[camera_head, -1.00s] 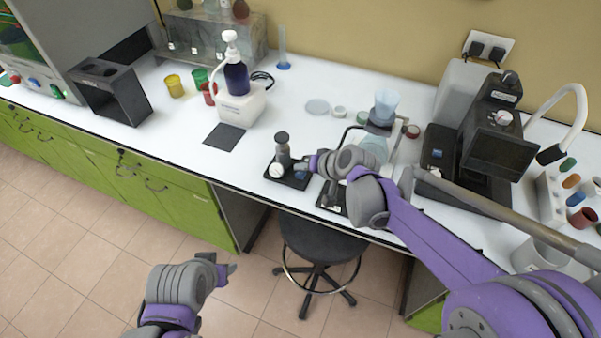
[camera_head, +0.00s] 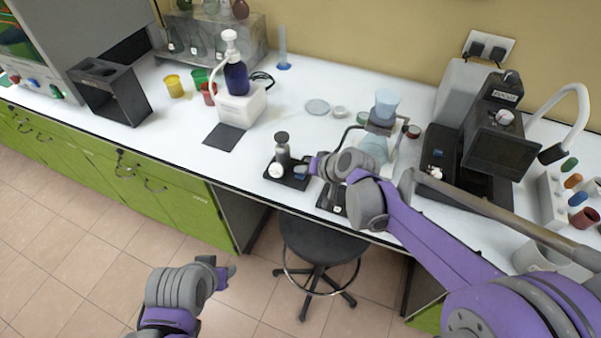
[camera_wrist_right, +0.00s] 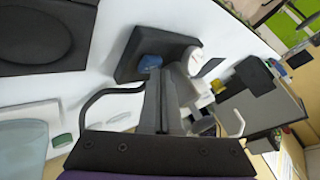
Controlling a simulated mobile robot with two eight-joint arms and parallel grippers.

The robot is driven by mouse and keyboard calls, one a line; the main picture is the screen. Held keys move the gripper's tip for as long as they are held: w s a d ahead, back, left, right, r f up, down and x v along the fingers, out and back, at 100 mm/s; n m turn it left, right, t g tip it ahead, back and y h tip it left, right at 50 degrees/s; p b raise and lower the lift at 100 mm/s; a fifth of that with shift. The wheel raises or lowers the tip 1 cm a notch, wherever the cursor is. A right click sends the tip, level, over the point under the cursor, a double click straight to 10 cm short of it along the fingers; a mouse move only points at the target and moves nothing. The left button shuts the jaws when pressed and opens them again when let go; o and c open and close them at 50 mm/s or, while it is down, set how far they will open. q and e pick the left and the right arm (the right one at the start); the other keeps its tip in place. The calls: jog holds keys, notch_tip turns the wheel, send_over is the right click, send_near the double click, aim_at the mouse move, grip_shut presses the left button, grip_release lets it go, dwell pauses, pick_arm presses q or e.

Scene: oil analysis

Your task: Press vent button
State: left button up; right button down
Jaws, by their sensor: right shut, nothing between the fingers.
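A small device with a dark square base (camera_head: 291,181) stands near the front edge of the bench. It carries a grey upright cylinder (camera_head: 283,155), a white round gauge (camera_head: 275,170) and a blue button-like part (camera_head: 301,170). I cannot read a label on the blue part; it also shows in the right wrist view (camera_wrist_right: 150,62). My right gripper (camera_head: 313,166) is shut and empty, just right of the blue part. In the wrist view its fingertips (camera_wrist_right: 160,85) point at the device, close below the blue part; contact is unclear. My left gripper (camera_head: 228,271) hangs over the floor, away from the bench.
A second dark base (camera_head: 331,200) lies under my right wrist. A glass flask stand (camera_head: 375,148) and a black microscope-like instrument (camera_head: 490,150) stand to the right. A stool (camera_head: 322,240) stands below.

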aim_at(303, 177)
pick_arm(q)
jog(key=shift+f, duration=0.15)
pick_arm(e)
jog(key=shift+f, duration=0.15)
pick_arm(q)
jog(key=shift+w+r+p, duration=0.2)
jog(key=shift+r+p, duration=0.25)
jog(key=shift+r, duration=0.25)
pick_arm(e)
jog(key=shift+r, duration=0.9)
jog(key=shift+r+p, duration=1.4)
jog(key=shift+r, duration=1.2)
pick_arm(q)
jog(key=r, duration=0.2)
jog(key=w+r, duration=0.1)
jog(key=shift+w+r, duration=0.2)
jog(key=shift+r, duration=0.2)
pick_arm(e)
jog(key=shift+f, duration=0.1)
pick_arm(q)
jog(key=shift+s, duration=0.1)
